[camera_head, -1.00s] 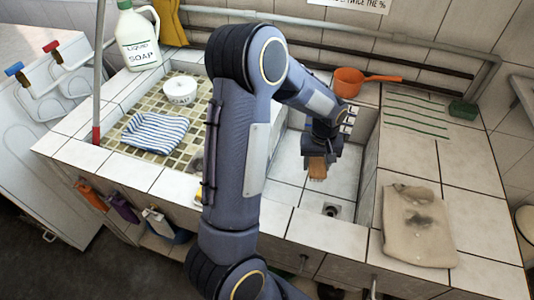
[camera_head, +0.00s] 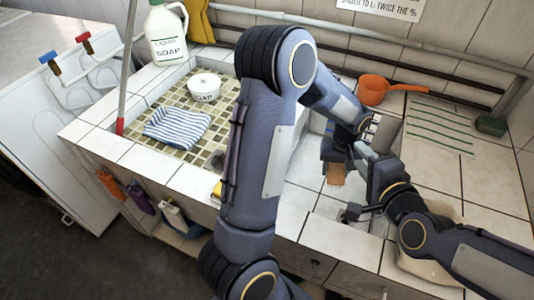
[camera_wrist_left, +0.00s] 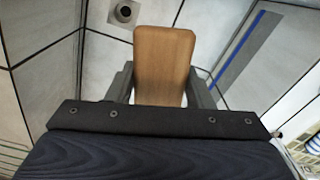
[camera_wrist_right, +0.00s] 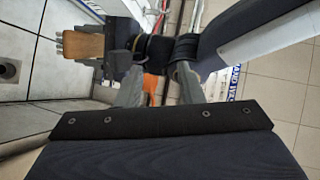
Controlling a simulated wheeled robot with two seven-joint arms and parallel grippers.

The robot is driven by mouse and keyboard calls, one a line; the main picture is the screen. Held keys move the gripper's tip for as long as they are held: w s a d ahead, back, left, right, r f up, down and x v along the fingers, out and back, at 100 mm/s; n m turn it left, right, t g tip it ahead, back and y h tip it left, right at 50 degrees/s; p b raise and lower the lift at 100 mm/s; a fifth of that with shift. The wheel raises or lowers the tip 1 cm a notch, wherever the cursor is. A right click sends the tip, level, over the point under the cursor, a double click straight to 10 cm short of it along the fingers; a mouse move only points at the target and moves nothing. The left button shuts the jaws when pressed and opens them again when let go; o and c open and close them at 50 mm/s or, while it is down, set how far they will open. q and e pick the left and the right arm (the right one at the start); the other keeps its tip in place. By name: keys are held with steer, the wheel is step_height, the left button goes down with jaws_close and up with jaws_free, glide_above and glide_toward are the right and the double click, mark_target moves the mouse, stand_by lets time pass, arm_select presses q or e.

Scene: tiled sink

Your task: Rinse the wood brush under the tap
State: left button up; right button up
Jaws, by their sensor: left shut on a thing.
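The wood brush (camera_head: 335,174) is in my left gripper (camera_head: 334,158), above the right-hand sink basin. The left wrist view shows its flat brown wooden part (camera_wrist_left: 165,65) between the two jaws, which are shut on it. My right gripper (camera_head: 354,182) is open and empty, just right of my left gripper and wrist. In the right wrist view its spread fingers (camera_wrist_right: 160,88) have my left arm's wrist beyond and between them, with the brush (camera_wrist_right: 83,46) at upper left. The tap cannot be made out; my arms cover that area. No water shows.
The drain (camera_wrist_left: 124,11) lies in the basin floor. An orange pan (camera_head: 376,92) and green-striped counter are at the back right. A beige cloth (camera_head: 425,272) lies partly under my right arm. The left basin holds a striped cloth (camera_head: 178,128) and a white bowl (camera_head: 204,88).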

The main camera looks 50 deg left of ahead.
steer(key=s+a+f+m+g+y, duration=0.1)
steer(key=s+a+f+g+y, duration=0.1)
steer(key=s+a+f, duration=1)
steer(key=x, duration=0.4)
steer(key=w+x, duration=0.1)
steer(key=x, duration=0.7)
steer(key=shift+w+a+f, duration=0.15)
steer(key=shift+w+f, duration=0.1)
steer(key=shift+f, duration=0.15)
jaws_close()
